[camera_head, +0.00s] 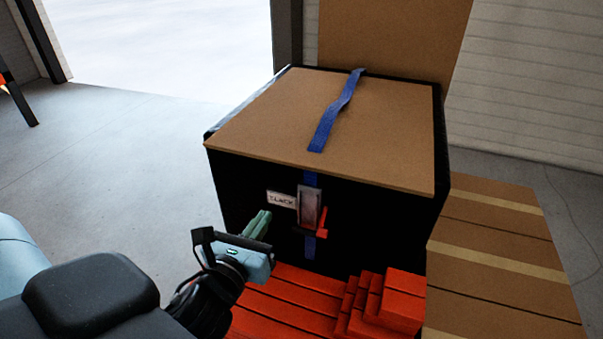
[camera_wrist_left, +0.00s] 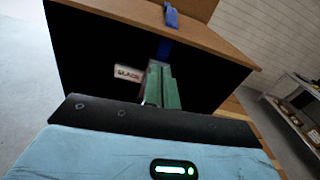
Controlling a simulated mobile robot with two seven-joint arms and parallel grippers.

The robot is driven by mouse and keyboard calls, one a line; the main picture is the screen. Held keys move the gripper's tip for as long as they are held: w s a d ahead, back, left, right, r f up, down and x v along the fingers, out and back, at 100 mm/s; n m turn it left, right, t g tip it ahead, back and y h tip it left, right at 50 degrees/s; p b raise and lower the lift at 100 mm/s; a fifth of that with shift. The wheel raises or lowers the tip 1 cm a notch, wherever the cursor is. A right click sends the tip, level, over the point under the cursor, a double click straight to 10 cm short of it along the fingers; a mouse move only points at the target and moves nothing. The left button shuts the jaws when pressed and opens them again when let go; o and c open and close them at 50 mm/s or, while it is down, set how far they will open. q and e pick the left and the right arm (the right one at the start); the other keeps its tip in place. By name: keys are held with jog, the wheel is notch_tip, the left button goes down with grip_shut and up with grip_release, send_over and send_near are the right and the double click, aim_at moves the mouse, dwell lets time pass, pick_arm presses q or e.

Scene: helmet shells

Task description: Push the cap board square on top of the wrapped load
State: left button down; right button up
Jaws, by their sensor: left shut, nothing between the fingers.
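The cap board (camera_head: 255,118) is a flat brown sheet lying on top of the black wrapped load (camera_head: 390,225). A black strip of the load's top shows along the board's right and back edges, so the board does not sit evenly there. A blue strap (camera_head: 334,115) lies over the board and reappears on the front face. My left gripper (camera_head: 264,220) is shut and empty, its green fingers in front of the load's front face, below the board's edge. In the left wrist view the fingers (camera_wrist_left: 163,85) point at that face; contact cannot be told. My right gripper is out of view.
A buckle (camera_head: 309,205) with a red handle and a white label (camera_head: 282,199) are on the load's front. Red slats and steps (camera_head: 400,295) lie below. Cardboard boxes (camera_head: 490,235) stand at right, a brown panel (camera_head: 390,38) behind.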

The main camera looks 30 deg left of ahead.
pick_arm(q)
jog(key=r+m, duration=0.1)
send_near(295, 164)
jog(key=x, duration=0.6)
jog(key=shift+w+a+p, duration=0.1)
jog(key=shift+w+p, duration=0.2)
jog(key=shift+w, duration=0.1)
jog(key=p+x, duration=0.1)
jog(key=x, duration=0.2)
jog(key=shift+w, duration=0.25)
dwell(0.3)
